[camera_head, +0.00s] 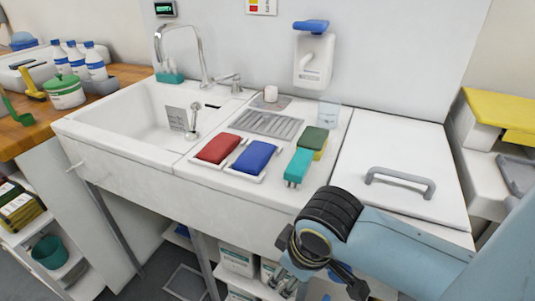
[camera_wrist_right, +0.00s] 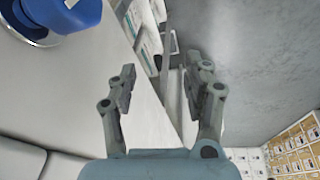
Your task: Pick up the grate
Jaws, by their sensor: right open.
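A grey slotted grate (camera_head: 266,123) lies flat in the counter to the right of the sink basin, behind the red and blue pads. A small grey perforated plate (camera_head: 177,119) leans in the basin, and a dark framed panel (camera_head: 187,281) lies on the floor; I cannot tell whether either is a grate. My right gripper (camera_head: 318,279) is low in front of the counter, apart from all three. In the right wrist view its two fingers (camera_wrist_right: 158,72) are spread with nothing between them. My left gripper is out of view.
A red pad (camera_head: 218,148), a blue pad (camera_head: 254,157), a teal brush (camera_head: 298,166) and a green-yellow sponge (camera_head: 313,141) sit near the slotted grate. A clear cup (camera_head: 328,110) stands behind. A white lid with a grey handle (camera_head: 400,181) is at right.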

